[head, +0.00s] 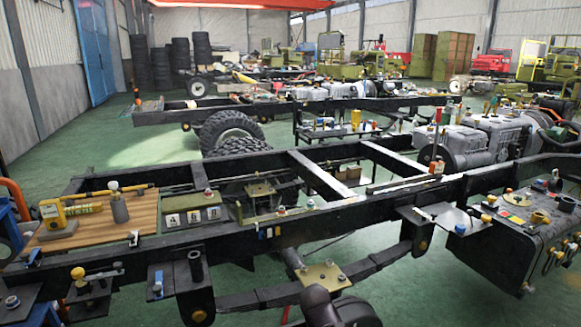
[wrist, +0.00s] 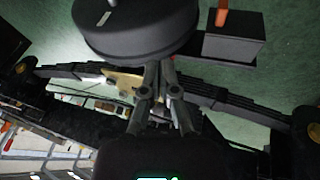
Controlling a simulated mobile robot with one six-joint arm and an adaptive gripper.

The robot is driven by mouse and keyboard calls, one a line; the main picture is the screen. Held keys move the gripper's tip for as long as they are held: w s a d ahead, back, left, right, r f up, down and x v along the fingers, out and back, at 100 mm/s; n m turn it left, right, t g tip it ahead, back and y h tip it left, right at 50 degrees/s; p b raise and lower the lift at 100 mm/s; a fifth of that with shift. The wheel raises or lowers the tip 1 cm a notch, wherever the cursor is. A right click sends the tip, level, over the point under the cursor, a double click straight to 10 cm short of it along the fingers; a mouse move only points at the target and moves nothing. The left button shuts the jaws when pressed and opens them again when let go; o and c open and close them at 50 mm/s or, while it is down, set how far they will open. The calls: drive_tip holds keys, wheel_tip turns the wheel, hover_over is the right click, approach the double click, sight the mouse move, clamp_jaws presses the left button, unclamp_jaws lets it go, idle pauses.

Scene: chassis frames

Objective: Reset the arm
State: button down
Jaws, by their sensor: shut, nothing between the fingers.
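My gripper (wrist: 160,68) shows in the wrist view, its two grey fingers together and nothing held between them. Beyond it runs a dark leaf spring (wrist: 78,72) with a tan plate (wrist: 120,82) at its middle. Whether the fingers touch these parts cannot be told. In the head view, a dark rounded shape at the bottom edge may be part of my arm; the fingers are not visible there.
A long black chassis frame (head: 345,217) crosses the head view, with brackets and small parts along it. A wooden board (head: 90,227) holds a yellow device (head: 53,214) at left. A leaf spring (head: 262,299) hangs below. Green floor (head: 60,165) is open at upper left.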

drive_tip(key=s+d+f+m+g+y, duration=0.2)
drive_tip(key=s+d+m+g, duration=0.2)
drive_tip(key=s+d, duration=0.3)
wheel_tip(320, 180, up, 33)
drive_tip(key=w+d+p, duration=0.1)
drive_tip(key=p, duration=3.2)
drive_tip(key=shift+w+r, duration=0.2)
drive_tip(key=shift+w, duration=0.1)
